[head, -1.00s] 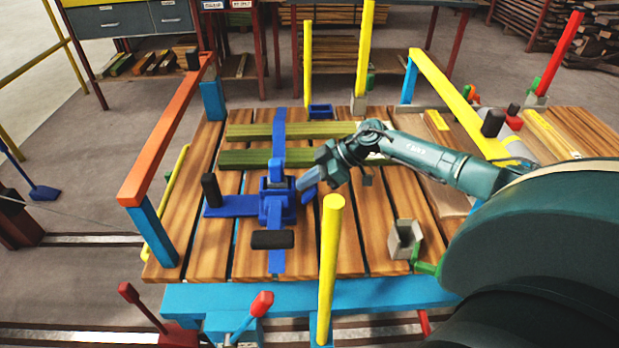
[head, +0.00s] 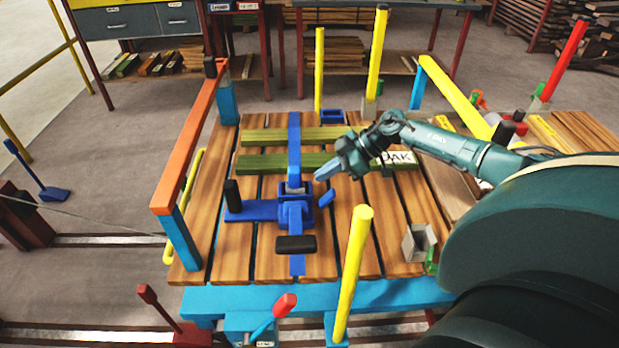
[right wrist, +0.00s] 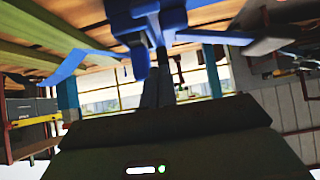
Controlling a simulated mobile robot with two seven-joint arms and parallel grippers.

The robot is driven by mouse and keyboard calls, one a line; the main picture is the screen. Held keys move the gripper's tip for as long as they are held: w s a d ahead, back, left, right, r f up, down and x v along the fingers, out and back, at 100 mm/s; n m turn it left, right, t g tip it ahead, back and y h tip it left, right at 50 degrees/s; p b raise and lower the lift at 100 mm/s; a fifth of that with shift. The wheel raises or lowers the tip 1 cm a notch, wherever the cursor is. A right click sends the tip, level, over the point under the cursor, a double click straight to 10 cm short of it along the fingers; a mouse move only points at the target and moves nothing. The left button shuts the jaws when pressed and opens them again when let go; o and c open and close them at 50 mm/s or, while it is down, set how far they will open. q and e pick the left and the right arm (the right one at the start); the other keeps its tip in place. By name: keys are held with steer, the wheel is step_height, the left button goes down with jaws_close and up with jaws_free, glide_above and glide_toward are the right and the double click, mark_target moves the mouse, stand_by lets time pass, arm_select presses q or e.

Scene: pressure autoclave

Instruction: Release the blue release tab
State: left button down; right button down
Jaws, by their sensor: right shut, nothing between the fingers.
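A blue ratchet buckle (head: 294,212) sits on a blue strap over the wooden slats in the head view. A blue tab (head: 327,198) sticks out at its right side; I take it for the release tab. A black-ended handle (head: 296,244) lies at its front, and a blue arm with an upright black grip (head: 232,191) reaches left. My right gripper (head: 323,174) is shut and empty, just above and behind the tab, apparently apart from it. In the right wrist view, blue parts of the mechanism (right wrist: 145,22) fill the top. My left gripper is not in view.
Yellow posts stand around the slatted deck, one (head: 354,270) close in front right of the buckle. An orange rail (head: 188,140) runs along the left. Green beams (head: 280,161) lie under the strap behind the buckle. A grey bracket (head: 419,243) stands at right.

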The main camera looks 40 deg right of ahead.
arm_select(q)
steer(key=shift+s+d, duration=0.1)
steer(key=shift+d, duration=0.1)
arm_select(e)
steer(key=v, duration=0.5)
steer(key=shift+s+d+f, duration=0.1)
steer(key=shift+s+d, duration=0.2)
steer(key=shift+d, duration=0.15)
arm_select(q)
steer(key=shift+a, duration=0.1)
